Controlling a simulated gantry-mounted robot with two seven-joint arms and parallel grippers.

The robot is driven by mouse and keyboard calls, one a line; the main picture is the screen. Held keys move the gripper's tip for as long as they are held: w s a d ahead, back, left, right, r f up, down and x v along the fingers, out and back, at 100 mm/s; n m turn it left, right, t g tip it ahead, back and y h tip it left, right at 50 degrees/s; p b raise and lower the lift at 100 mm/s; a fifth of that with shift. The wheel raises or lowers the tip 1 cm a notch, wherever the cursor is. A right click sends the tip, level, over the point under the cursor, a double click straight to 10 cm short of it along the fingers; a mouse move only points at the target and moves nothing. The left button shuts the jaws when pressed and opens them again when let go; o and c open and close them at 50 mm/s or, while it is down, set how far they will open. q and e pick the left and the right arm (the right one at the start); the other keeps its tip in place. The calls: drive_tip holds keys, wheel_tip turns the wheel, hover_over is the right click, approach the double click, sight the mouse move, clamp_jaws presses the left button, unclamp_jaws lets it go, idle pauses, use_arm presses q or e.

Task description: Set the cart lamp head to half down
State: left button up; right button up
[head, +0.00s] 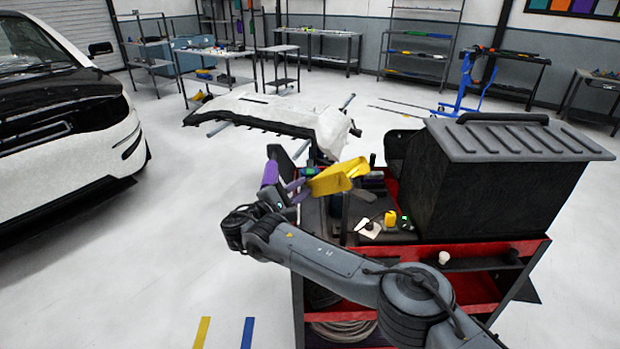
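The red and black cart (490,291) stands at center right. A yellow flat, angled piece (338,177) sits above its left end and looks like the lamp head. It is tilted, with its right end higher. My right gripper (301,190) is just left of the yellow piece, with its fingertips at or very near its left end. I cannot tell whether they touch it or how far apart they are. The lamp's mount is hidden or too small to make out. My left gripper is not in view.
A large black box with a grey ribbed lid (515,138) stands on the cart's right. Small tools and a yellow item (390,218) lie on the cart top. A white car (65,120) is at left, and a white bumper (270,112) lies behind. Floor at left is clear.

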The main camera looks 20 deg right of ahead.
drive_tip(key=v, duration=0.3)
drive_tip(key=shift+s+a, duration=0.1)
drive_tip(key=shift+a, duration=0.1)
drive_tip(key=shift+f, duration=0.15)
